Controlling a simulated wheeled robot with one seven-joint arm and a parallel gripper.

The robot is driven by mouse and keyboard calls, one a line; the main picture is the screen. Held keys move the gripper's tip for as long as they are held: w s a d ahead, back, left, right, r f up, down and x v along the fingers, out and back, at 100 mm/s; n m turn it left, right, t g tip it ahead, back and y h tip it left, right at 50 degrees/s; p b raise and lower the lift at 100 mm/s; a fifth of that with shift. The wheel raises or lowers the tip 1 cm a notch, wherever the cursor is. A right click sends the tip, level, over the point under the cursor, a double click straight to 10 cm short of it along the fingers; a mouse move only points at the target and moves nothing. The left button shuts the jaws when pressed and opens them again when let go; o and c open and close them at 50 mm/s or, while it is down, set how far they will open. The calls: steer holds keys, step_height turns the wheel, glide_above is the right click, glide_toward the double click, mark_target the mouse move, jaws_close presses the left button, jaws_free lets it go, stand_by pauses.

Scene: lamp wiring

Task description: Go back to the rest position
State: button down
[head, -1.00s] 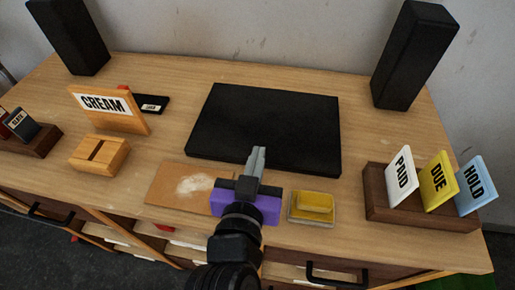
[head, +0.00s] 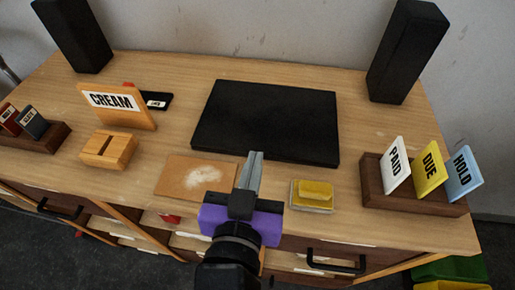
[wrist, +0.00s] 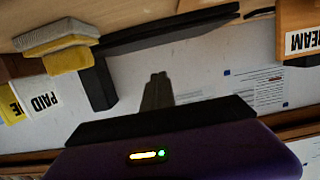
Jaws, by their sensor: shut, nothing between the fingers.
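My gripper (head: 252,172) is shut and empty. In the head view it is held above the front part of the desk, with its fingertips pointing toward the black flat panel (head: 266,122). In the wrist view my gripper (wrist: 158,90) shows its fingers together with nothing between them. A purple part of my wrist sits just behind the fingers.
The wooden desk (head: 330,230) holds a brown mat with pale powder (head: 197,178), a yellow sponge-like block (head: 313,194), a card rack (head: 405,200) at right, a CREAM sign (head: 118,103) and slotted block (head: 108,150) at left. Black speakers (head: 405,55) stand behind. Drawers below look partly open.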

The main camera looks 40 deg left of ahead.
steer(key=shift+v, duration=1.4)
step_height(320, 180, up, 4)
steer(key=s+a+n+y, duration=0.1)
steer(key=a+n+y, duration=0.1)
steer(key=a+y, duration=0.1)
steer(key=s+d+f+m+t+h, duration=0.15)
steer(key=d+f, duration=0.25)
steer(key=d, duration=0.7)
steer(key=d+f+m+t+h, duration=0.15)
steer(key=d+f, duration=0.35)
steer(key=d, duration=0.7)
steer(key=s+d+f+m+h, duration=0.2)
steer(key=s+d+f+h, duration=0.1)
steer(key=s+d, duration=0.3)
steer(key=s+d+f+m+g+h, duration=0.1)
steer(key=s+d+f+m+h, duration=0.2)
steer(key=d, duration=0.8)
steer(key=s+f+h, duration=0.1)
steer(key=s+h, duration=0.1)
steer(key=s, duration=0.1)
